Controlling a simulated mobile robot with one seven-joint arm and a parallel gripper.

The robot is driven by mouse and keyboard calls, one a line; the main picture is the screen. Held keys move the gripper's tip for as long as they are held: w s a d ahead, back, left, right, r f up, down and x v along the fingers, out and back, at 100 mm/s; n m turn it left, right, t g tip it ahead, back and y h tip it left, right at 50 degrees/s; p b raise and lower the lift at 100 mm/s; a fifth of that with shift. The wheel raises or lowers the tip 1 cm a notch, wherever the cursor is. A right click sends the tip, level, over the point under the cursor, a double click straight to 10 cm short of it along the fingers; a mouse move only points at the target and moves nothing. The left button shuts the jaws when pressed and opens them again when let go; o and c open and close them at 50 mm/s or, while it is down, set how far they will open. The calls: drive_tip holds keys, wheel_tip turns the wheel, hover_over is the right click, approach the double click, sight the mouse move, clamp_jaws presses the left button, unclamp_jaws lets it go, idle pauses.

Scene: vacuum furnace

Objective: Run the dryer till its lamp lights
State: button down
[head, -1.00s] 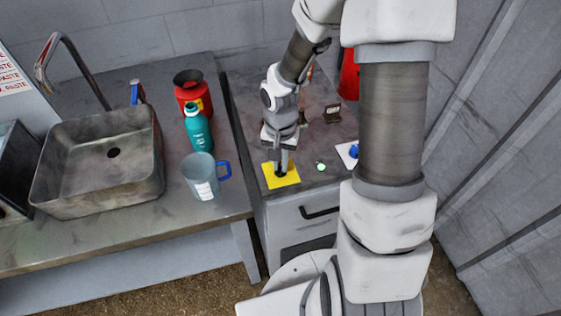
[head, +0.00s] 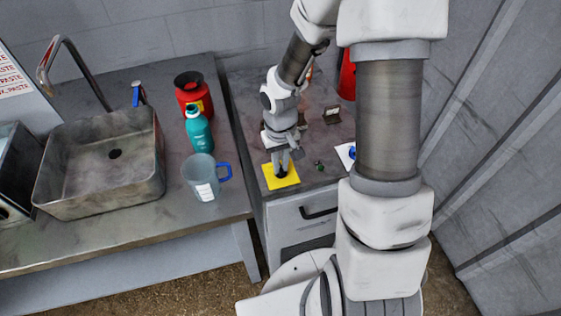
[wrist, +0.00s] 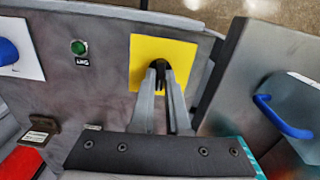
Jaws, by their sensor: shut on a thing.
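The dryer control is a black knob (wrist: 158,68) on a yellow plate (wrist: 185,50) on the grey cabinet top. The plate (head: 270,183) also shows in the head view. My gripper (wrist: 160,77) points down at the plate, with its two fingers shut on the black knob; the fingers hide part of it. My gripper (head: 282,165) shows over the plate in the head view. A round green lamp (wrist: 78,47), with a small label beside it, sits apart from the plate. In the head view the lamp (head: 319,163) looks dark green, not glowing.
A white plate (wrist: 30,60) with a blue knob (wrist: 7,52) lies beyond the lamp. A small dark label stand (head: 332,115) is behind. On the left counter are a clear jug (head: 203,180), a teal bottle (head: 198,132), a red container (head: 193,95) and a sink (head: 80,190).

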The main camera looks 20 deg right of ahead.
sight(281, 167)
drive_tip(key=n+p, duration=0.1)
drive_tip(key=n, duration=0.4)
idle(0.6)
drive_tip(key=c, duration=0.9)
unclamp_jaws()
drive_tip(key=shift+r, duration=0.1)
wheel_tip(281, 167, up, 17)
drive_tip(key=p, duration=0.2)
drive_tip(key=shift+r+p, duration=0.15)
drive_tip(key=shift+p, duration=0.2)
